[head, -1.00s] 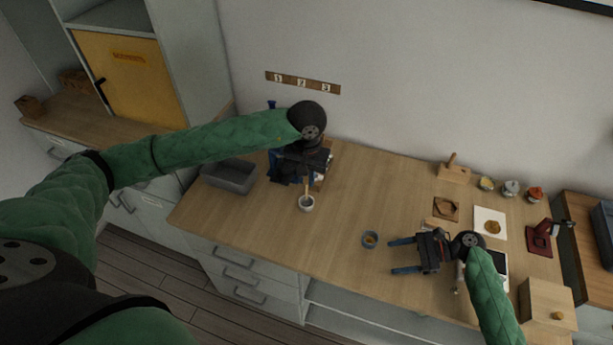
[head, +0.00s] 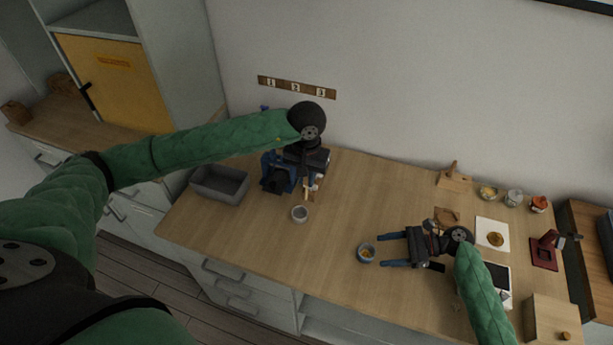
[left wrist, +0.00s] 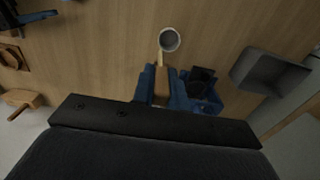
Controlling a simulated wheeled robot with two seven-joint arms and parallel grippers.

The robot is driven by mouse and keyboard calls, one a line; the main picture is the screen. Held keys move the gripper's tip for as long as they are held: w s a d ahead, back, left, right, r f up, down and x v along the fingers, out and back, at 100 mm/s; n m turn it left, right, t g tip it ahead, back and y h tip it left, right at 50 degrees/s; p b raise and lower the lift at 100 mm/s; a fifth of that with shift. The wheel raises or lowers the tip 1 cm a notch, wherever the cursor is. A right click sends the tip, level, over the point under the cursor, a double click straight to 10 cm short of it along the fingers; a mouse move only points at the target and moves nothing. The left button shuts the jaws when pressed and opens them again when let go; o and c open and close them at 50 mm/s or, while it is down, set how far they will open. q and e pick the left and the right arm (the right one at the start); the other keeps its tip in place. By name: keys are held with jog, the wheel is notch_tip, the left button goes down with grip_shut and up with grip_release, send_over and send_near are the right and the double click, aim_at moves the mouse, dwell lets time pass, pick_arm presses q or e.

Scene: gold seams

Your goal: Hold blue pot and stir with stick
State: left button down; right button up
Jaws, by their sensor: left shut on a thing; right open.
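My left gripper (left wrist: 163,88) is shut on a thin wooden stick (left wrist: 160,60) with a broader brown handle. The stick's free end appears at or above the edge of a small grey-white cup (left wrist: 170,40); contact is unclear. In the head view, my left gripper (head: 308,186) is behind this cup (head: 300,214), its fingers partly hidden. A small bluish-grey pot (head: 366,254) with golden contents stands upright near the front of the table. My right gripper (head: 381,249) is open and empty, its blue fingers pointing left, fingertips just right of the pot.
A grey tray (head: 220,184) lies at the table's left end. A dark and blue object (left wrist: 202,88) sits beside my left fingers. Several small jars, a white card (head: 492,234) and a red stand (head: 545,250) are at the right. The middle table (head: 350,200) is clear.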

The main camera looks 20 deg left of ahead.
aim_at(369, 255)
pick_arm(q)
jog(key=shift+r+p, duration=0.35)
jog(key=shift+p, duration=0.2)
pick_arm(e)
jog(key=x, duration=0.4)
jog(key=shift+r, duration=0.1)
pick_arm(q)
jog(key=shift+r, duration=0.1)
pick_arm(e)
jog(key=shift+s+a+f, duration=0.25)
jog(key=shift+a, duration=0.35)
jog(key=c, duration=0.7)
pick_arm(q)
jog(key=shift+s, duration=0.1)
jog(key=s+d+f+g+h, duration=0.1)
jog(key=s+d+f+h, duration=0.1)
jog(key=d, duration=0.6)
jog(key=s+d+f+g+h, duration=0.1)
jog(key=d+f+h, duration=0.1)
jog(key=d, duration=0.7)
jog(key=shift+s+d, duration=0.3)
jog(key=shift+s, duration=0.1)
